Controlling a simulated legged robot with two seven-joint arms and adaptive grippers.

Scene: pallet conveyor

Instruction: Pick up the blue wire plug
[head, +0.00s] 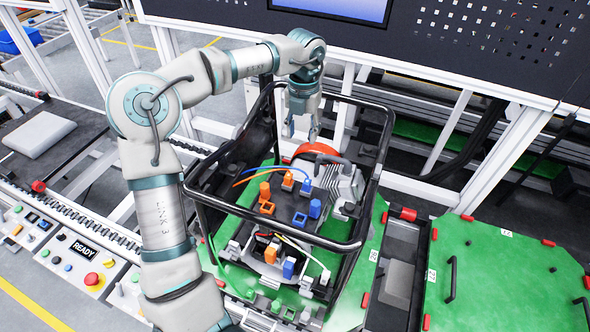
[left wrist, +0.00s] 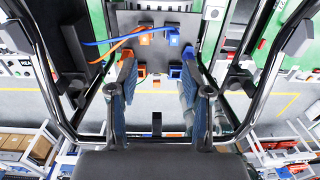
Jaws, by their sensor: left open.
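The blue wire plug (head: 306,187) stands on the dark plate of the unit inside the black tubular frame, at the end of a blue wire. It also shows in the left wrist view (left wrist: 174,39), near the top, beside an orange plug (left wrist: 145,39). My left gripper (head: 302,132) points down at the far side of the frame, above and behind the plug. In the left wrist view its two fingers (left wrist: 159,58) are apart with nothing held between them; the plug lies beyond their tips. My right gripper is not in view.
The black tubular frame (head: 284,240) surrounds the unit and its bars pass near my left gripper. Other orange plugs (head: 267,208) and a blue block (head: 315,208) stand close by. A red and grey motor (head: 318,150) lies below the gripper. A green pallet (head: 500,275) is at right.

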